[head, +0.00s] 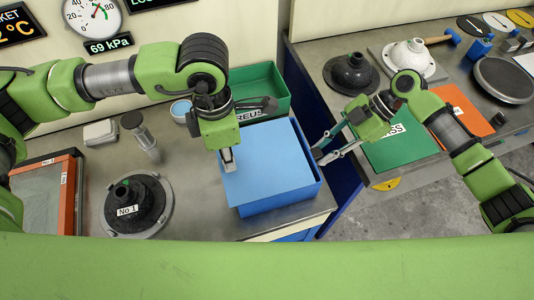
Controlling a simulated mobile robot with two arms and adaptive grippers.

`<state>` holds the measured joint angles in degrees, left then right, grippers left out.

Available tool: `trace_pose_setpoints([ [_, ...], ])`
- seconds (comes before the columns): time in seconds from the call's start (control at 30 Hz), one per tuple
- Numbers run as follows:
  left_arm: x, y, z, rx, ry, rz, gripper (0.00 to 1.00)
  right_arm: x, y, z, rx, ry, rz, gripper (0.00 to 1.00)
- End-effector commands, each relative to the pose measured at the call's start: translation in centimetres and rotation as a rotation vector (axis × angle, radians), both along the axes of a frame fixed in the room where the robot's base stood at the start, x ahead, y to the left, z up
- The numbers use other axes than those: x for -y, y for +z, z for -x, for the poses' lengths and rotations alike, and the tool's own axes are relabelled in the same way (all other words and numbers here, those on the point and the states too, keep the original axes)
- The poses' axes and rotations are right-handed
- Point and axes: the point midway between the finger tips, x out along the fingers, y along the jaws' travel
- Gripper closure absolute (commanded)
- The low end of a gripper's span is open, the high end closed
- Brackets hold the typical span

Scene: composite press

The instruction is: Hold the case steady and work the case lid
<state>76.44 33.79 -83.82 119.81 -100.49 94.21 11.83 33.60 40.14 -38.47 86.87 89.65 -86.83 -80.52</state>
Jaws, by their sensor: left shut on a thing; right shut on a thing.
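The case (285,199) is a blue box near the right end of the left bench. Its lighter blue lid (275,163) lies over the top, a little askew, with the darker box wall showing along the right and front. My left gripper (229,163) points down at the lid's left edge and is shut on the lid there. My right gripper (318,154) reaches in from the right, with its fingertips at the case's upper right edge, and is shut on the case. The exact contact at the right fingertips is too small to see clearly.
A green bin (272,88) stands right behind the case. A black mould marked No 1 (125,207), a grey cylinder (143,133) and an orange-framed panel (70,190) are to the left. A gap separates this bench from the right bench, which holds a green sheet (405,150).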

Motion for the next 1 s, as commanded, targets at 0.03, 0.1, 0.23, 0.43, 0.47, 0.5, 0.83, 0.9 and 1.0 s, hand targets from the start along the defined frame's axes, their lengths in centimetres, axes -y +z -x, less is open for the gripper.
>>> trace_pose_setpoints([
  [0.03, -0.4, 0.0, 0.1, 0.000, 0.002, -0.004, 1.00, 0.2, 0.0, 0.0, 0.001, -0.001, 0.003, 1.00],
  [0.1, -0.8, 0.0, 0.2, 0.000, 0.003, -0.004, 1.00, 0.2, 0.0, -0.1, 0.001, -0.001, 0.003, 1.00],
  [0.23, -1.4, 0.0, 0.4, 0.000, 0.004, -0.005, 1.00, 0.2, 0.0, -0.1, 0.001, -0.002, 0.004, 1.00],
  [0.43, -2.4, 0.0, 0.6, 0.000, 0.003, -0.005, 1.00, 0.2, 0.0, -0.1, 0.001, -0.002, 0.005, 1.00],
  [0.47, -2.5, 0.0, 0.7, 0.000, 0.003, -0.005, 1.00, 0.2, 0.0, -0.1, 0.001, -0.002, 0.005, 1.00],
  [0.5, -2.7, 0.0, 0.7, 0.000, 0.002, -0.005, 1.00, 0.2, 0.0, -0.1, 0.001, -0.002, 0.005, 1.00],
  [0.83, -4.3, 0.0, 1.3, -0.001, 0.003, -0.005, 1.00, 0.3, -0.1, -0.1, 0.001, -0.002, 0.006, 1.00],
  [0.9, -4.6, 0.0, 1.4, -0.001, 0.002, -0.005, 1.00, 0.3, -0.1, -0.1, 0.001, -0.002, 0.006, 1.00],
  [1.0, -5.1, 0.0, 1.5, -0.001, 0.002, -0.005, 1.00, 0.3, -0.1, -0.1, 0.001, -0.002, 0.006, 1.00],
])
